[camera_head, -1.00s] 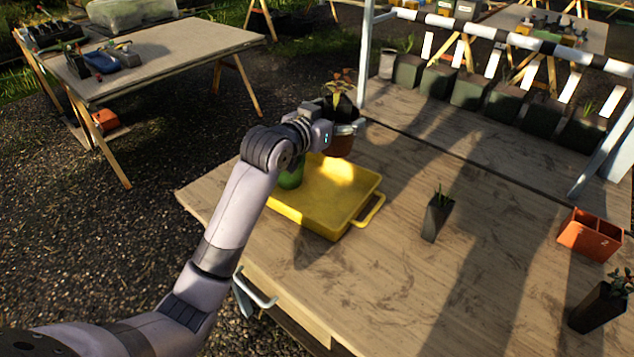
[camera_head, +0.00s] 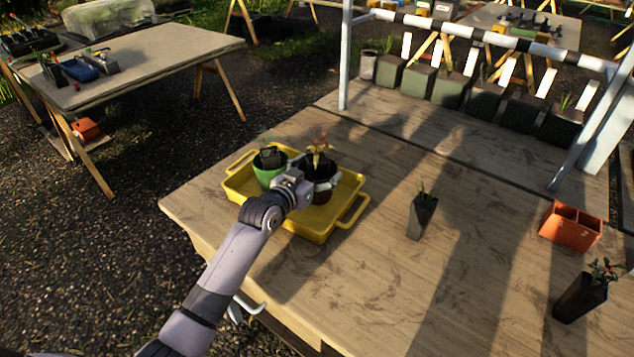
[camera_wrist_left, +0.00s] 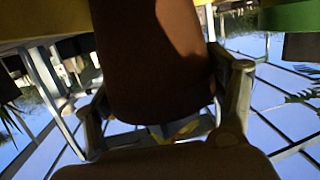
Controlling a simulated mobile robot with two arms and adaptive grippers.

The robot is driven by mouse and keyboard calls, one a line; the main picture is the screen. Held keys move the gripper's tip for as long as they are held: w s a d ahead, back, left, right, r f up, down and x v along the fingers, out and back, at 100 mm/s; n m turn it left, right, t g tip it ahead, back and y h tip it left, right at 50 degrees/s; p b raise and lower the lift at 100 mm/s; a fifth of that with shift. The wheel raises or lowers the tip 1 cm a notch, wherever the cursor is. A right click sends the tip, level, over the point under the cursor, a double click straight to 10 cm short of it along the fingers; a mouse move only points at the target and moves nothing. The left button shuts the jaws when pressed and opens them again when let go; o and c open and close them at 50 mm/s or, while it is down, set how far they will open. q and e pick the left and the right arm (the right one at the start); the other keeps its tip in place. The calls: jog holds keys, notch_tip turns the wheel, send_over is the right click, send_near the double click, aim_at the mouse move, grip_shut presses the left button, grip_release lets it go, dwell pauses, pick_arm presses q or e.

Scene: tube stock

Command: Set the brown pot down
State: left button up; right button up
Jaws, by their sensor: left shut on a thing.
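The brown pot (camera_head: 324,171), with a small reddish-leaved plant, is within the outline of the yellow tray (camera_head: 352,180), towards its right half. My left gripper (camera_head: 312,186) is shut on this pot from the near side. In the left wrist view, the brown pot (camera_wrist_left: 155,60) fills the space between the two fingers. I cannot tell whether its base touches the tray floor. A green pot (camera_head: 268,174) with a plant stands in the tray just left of it. My right gripper is not in view.
A dark square pot (camera_head: 421,217) stands on the wooden table (camera_head: 380,270) right of the tray. An orange divided box (camera_head: 571,228) and another dark pot (camera_head: 580,298) are further right. A white post (camera_head: 345,60) rises behind the tray.

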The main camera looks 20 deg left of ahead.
pick_arm(q)
notch_tip(320, 180, down, 4)
jog(key=shift+r, duration=0.25)
jog(key=shift+f, duration=0.1)
jog(key=o, duration=1.2)
jog(key=shift+c, duration=0.2)
jog(key=v, duration=1.2)
